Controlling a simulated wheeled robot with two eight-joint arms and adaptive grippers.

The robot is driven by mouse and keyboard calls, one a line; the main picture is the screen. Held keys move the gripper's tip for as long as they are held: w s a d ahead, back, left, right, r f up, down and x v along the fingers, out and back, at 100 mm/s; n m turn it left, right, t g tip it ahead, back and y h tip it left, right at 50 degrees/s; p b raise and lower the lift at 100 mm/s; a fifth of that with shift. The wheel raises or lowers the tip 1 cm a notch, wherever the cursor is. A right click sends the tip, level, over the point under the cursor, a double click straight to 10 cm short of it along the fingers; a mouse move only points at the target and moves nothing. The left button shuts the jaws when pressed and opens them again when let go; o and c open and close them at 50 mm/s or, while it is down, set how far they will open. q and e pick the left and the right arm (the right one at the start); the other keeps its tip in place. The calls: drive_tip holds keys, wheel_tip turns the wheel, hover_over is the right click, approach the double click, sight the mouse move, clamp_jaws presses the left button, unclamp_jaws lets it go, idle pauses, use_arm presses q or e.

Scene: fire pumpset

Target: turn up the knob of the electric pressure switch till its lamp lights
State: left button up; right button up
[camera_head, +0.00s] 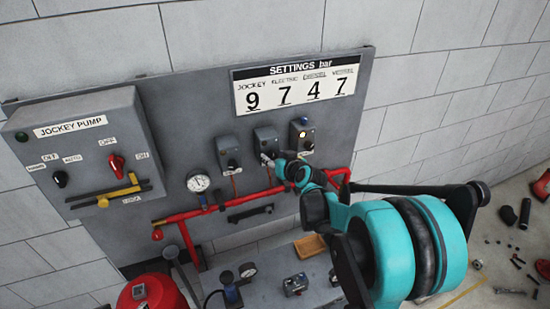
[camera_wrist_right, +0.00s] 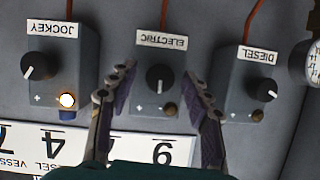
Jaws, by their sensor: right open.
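The electric pressure switch (camera_wrist_right: 160,60) is the middle of three grey boxes in the right wrist view, labelled ELECTRIC. Its black knob (camera_wrist_right: 160,80) has a white pointer mark, and its small lamp (camera_wrist_right: 170,108) is dark. In the head view it is the middle box (camera_head: 265,135), its knob partly hidden by my gripper. My right gripper (camera_wrist_right: 160,76) is open, with one finger on each side of the knob; I cannot tell whether they touch it. It also shows in the head view (camera_head: 276,163). My left gripper is out of view.
The jockey switch (camera_wrist_right: 58,50) has a lit lamp (camera_wrist_right: 67,100); the diesel switch (camera_wrist_right: 245,75) has a dark one. The settings sign (camera_head: 296,84) hangs above the boxes. Red pipes (camera_head: 205,211) and a gauge (camera_head: 198,183) lie below. The jockey pump panel (camera_head: 85,145) is at left.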

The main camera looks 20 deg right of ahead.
drive_tip(key=shift+s, duration=0.15)
drive_tip(key=v, duration=1.1)
drive_tip(key=shift+s+r, duration=0.25)
drive_tip(key=shift+s, duration=0.1)
